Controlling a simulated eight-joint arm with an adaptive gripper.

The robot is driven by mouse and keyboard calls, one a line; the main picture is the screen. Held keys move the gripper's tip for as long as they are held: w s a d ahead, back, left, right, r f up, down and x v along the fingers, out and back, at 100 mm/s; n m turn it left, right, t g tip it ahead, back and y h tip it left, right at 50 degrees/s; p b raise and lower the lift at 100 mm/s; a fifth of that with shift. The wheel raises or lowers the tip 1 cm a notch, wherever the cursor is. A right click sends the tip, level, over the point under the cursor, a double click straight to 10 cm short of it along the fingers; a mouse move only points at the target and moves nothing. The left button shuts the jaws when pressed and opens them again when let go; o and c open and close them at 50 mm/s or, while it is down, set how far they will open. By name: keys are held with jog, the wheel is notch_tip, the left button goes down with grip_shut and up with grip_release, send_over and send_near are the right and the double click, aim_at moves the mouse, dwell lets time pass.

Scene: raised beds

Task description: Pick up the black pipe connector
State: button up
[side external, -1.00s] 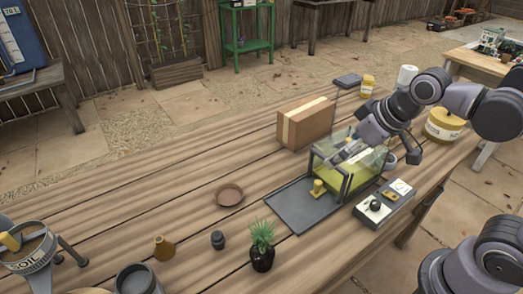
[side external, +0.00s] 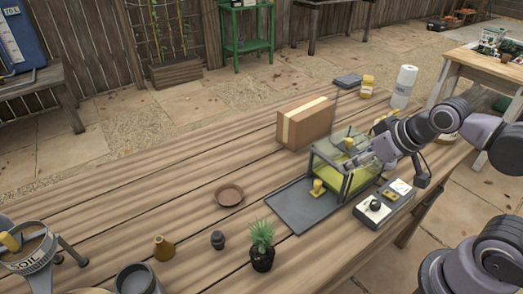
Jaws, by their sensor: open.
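A small dark, rounded piece (side external: 217,240), which looks like the black pipe connector, stands on the wooden table between a brown cone-shaped item and a potted plant. My gripper (side external: 362,160) is far to its right and further back, beside the clear-walled box (side external: 343,178) with yellow-green contents. The gripper is open. Its fingertips are small here and partly blend with the box, so I cannot tell whether they touch it. Nothing shows between them.
The potted plant (side external: 262,247) stands close right of the dark piece, the brown cone (side external: 164,249) left. A brown saucer (side external: 229,195) lies behind. A dark tray (side external: 292,212), control box (side external: 385,202) and carton (side external: 306,124) surround the clear box. The table's left-middle is bare.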

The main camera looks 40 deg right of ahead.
jog(key=w+a+r+m+g, duration=0.1)
jog(key=w+a+r, duration=0.1)
jog(key=w+a, duration=0.25)
jog(key=m+g+h, duration=0.1)
jog(key=m+g, duration=0.3)
jog(key=m, duration=0.2)
send_near(217, 235)
jog(key=shift+w+d, duration=0.35)
jog(key=shift+w, duration=0.05)
jog(key=shift+a+f+g, duration=0.2)
jog(key=shift+a+g, duration=0.05)
jog(key=shift+g, duration=0.05)
jog(key=f, duration=0.7)
jog(key=w+f, duration=0.1)
jog(key=f, duration=0.2)
jog(key=shift+d+f, duration=0.35)
